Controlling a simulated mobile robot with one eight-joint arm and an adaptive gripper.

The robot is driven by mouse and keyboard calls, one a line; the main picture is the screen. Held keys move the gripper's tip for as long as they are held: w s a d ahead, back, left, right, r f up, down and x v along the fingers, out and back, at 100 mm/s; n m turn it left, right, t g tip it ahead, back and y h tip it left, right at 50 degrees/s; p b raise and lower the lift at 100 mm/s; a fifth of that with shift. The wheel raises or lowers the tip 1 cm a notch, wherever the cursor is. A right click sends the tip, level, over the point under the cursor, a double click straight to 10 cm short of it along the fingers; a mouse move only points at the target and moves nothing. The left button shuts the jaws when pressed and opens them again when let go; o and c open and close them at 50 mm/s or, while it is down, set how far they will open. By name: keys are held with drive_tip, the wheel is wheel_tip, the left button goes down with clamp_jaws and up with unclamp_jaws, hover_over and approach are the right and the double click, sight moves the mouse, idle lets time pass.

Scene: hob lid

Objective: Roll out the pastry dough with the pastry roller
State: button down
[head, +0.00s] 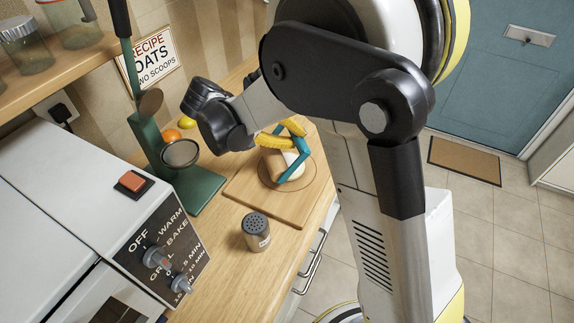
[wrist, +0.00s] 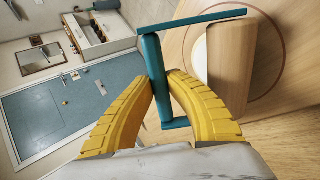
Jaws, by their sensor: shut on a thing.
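The pastry roller has a teal frame (head: 301,147) and a pale wooden cylinder (head: 272,163). In the wrist view the teal handle (wrist: 155,62) passes between the yellow fingers of my gripper (wrist: 162,82), with the wooden cylinder (wrist: 231,65) to the right. My gripper (head: 282,135) is shut on the handle. The white dough (head: 291,157) lies on the wooden board (head: 245,186), inside a drawn circle. The roller is over it and hides part of it. The dough also shows beside the cylinder in the wrist view (wrist: 200,62). I cannot tell whether they touch.
A shaker (head: 256,232) stands on the counter just in front of the board. A green stand (head: 199,192) with a round dish is left of it, with orange and yellow fruit behind. A white oven with knobs (head: 158,257) fills the lower left. The counter edge runs along the board's right.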

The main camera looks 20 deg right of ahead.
drive_tip(key=shift+d+b, duration=0.75)
drive_tip(key=shift+d, duration=2.9)
drive_tip(key=shift+a+f, duration=0.15)
drive_tip(key=shift+a, duration=1.45)
drive_tip(key=shift+a+f, duration=0.2)
drive_tip(key=shift+a, duration=1.35)
drive_tip(key=shift+a+f, duration=0.15)
drive_tip(key=shift+a, duration=1.45)
drive_tip(key=d+b, duration=0.1)
drive_tip(key=d, duration=0.9)
drive_tip(key=shift+f, duration=0.15)
